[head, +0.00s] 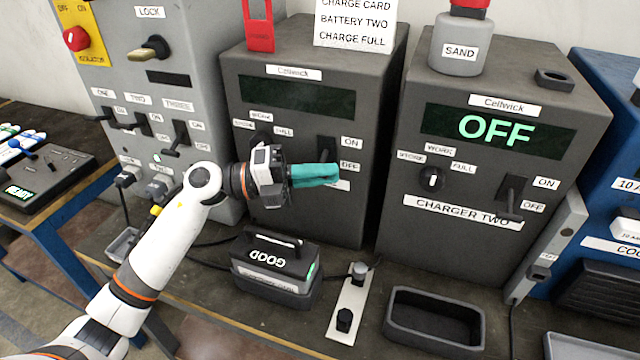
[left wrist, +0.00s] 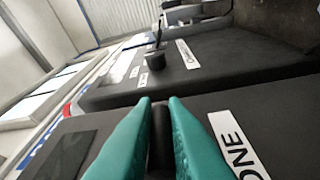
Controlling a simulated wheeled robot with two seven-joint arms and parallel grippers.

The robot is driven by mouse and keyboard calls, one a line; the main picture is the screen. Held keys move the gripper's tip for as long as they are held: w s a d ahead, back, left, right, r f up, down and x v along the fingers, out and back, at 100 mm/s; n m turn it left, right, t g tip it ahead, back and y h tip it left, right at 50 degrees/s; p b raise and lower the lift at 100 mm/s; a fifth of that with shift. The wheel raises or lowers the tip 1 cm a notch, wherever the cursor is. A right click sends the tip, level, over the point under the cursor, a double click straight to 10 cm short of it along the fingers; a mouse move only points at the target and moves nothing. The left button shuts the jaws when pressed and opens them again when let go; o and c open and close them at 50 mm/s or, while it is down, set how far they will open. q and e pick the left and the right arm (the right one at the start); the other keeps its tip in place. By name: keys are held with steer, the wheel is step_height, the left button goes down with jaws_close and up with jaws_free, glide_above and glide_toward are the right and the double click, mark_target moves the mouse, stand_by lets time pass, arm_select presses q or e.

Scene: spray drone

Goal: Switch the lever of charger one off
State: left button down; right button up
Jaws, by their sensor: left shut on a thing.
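Charger one (head: 290,200) is the dark box in the middle of the head view; its display (head: 297,97) is blank. The slot of its lever (head: 326,148) shows just above my fingers, beside the ON and OFF labels. My left gripper (head: 328,175) is at the front of the box, level with the OFF label or a little below it. In the left wrist view its teal fingers (left wrist: 160,130) are shut on the dark lever handle (left wrist: 160,140). The fingers hide most of the handle in the head view. My right gripper is not in view.
Charger two (head: 465,190) stands to the right, its display reading OFF. A grey isolator panel (head: 180,70) with several levers stands to the left.

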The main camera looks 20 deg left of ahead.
arm_select(q)
steer(key=shift+f, duration=0.15)
stand_by(0.3)
steer(key=c, duration=1.5)
jaws_free()
steer(key=shift+a, duration=0.1)
steer(key=b+v, duration=0.3)
steer(key=v, duration=0.9)
